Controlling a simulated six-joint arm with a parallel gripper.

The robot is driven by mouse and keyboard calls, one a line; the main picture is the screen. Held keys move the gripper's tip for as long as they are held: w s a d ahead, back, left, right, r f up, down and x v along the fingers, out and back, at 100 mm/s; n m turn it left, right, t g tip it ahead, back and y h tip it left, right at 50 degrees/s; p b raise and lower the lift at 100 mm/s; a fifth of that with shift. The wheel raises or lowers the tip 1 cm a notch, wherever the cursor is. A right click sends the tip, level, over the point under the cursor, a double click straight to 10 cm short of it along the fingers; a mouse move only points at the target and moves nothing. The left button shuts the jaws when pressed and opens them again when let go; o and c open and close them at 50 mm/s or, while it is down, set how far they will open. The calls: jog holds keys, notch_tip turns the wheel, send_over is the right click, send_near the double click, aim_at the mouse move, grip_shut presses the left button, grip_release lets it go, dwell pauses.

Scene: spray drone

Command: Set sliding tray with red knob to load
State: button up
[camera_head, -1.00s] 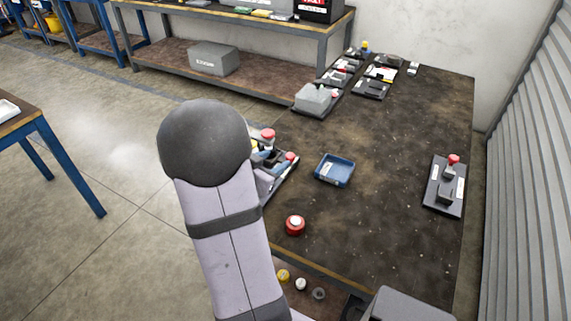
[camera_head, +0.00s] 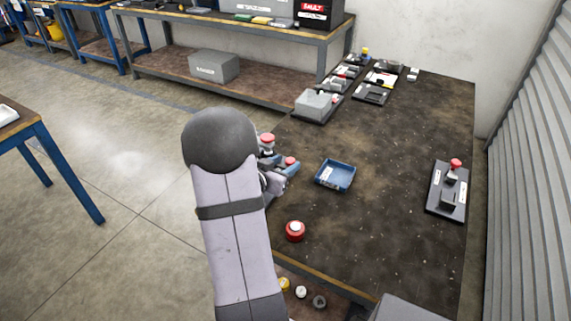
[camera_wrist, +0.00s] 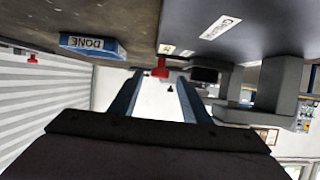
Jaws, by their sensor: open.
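In the wrist view, which is upside down, my gripper (camera_wrist: 159,76) is open. A red knob (camera_wrist: 161,68) shows between its fingertips, apart from both fingers; its distance is hard to judge. It is by a dark grey plate (camera_wrist: 240,38) with white labels, one too blurred to read. In the head view, my arm covers most of this fixture; two red knobs (camera_head: 267,139) (camera_head: 290,161) show at its right side. I cannot tell which one is on the sliding tray, or its position. Another fixture with a red knob (camera_head: 456,163) stands at the right.
A blue tray (camera_head: 347,177) lies right of the fixture; in the wrist view the tray (camera_wrist: 92,45) reads DONE. A red button (camera_head: 295,231) is near the front edge. A grey box (camera_head: 316,104) and small parts stand farther back. The table's middle right is clear.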

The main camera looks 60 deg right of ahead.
jog(key=shift+d+f, duration=0.2)
jog(key=shift+d, duration=0.3)
grip_shut()
jog(key=a+p, duration=0.5)
jog(key=a, duration=1.2)
jog(key=shift+a+r+p, duration=0.2)
jog(key=shift+p, duration=0.15)
jog(key=shift+a+f, duration=0.15)
jog(key=shift+a, duration=0.3)
jog(key=shift+f, duration=0.15)
